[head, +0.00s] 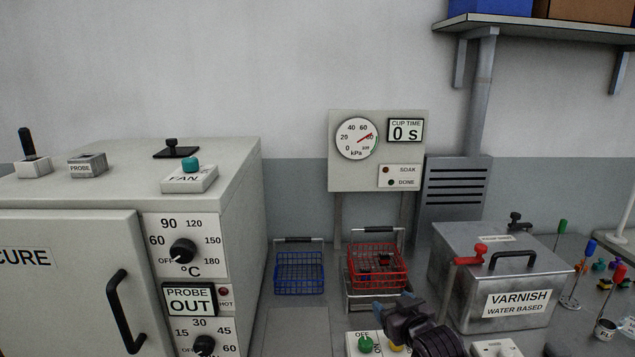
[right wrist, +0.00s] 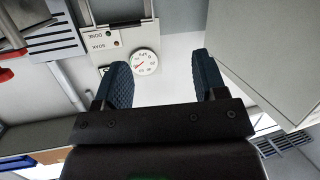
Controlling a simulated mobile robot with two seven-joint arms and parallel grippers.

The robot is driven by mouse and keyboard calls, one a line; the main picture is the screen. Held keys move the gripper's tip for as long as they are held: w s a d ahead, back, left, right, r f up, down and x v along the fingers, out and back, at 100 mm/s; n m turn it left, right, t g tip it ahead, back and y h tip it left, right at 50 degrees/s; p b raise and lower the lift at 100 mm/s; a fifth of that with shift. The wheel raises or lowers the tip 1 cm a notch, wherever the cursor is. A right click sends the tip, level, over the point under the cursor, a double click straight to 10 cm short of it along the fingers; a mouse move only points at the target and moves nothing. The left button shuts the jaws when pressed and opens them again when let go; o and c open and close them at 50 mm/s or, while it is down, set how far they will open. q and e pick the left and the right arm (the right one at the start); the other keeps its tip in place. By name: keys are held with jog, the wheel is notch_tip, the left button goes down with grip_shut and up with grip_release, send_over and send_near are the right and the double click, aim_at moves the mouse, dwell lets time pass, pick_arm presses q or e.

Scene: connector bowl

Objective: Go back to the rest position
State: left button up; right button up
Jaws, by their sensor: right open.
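My right gripper (head: 388,304) shows at the bottom centre of the head view, in front of the red basket (head: 378,268). In the right wrist view its two blue pads (right wrist: 160,66) stand wide apart with nothing between them. The wall, a round gauge and part of the panel show beyond the pads. My left gripper is not in the head view.
A large cure oven (head: 235,180) stands at the left. A blue basket (head: 299,272) sits beside the red one. A varnish tank (head: 460,290) with a red-handled valve stands to the right. A panel (head: 350,180) with gauge stands behind, and a shelf (head: 560,28) is above.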

jog(key=s+d+f+m+g+h, duration=0.1)
jog(key=s+d+f, duration=0.2)
jog(key=s+f, duration=0.3)
jog(key=s+d+f+m+g+h, duration=0.1)
jog(key=s+d+f, duration=0.3)
jog(key=s, duration=1.2)
jog(key=s+d+f+m+g+h+b, duration=0.1)
jog(key=s+d+f, duration=0.3)
jog(key=s+f, duration=0.6)
jog(key=shift+s+h, duration=0.6)
jog(key=shift+s, duration=0.2)
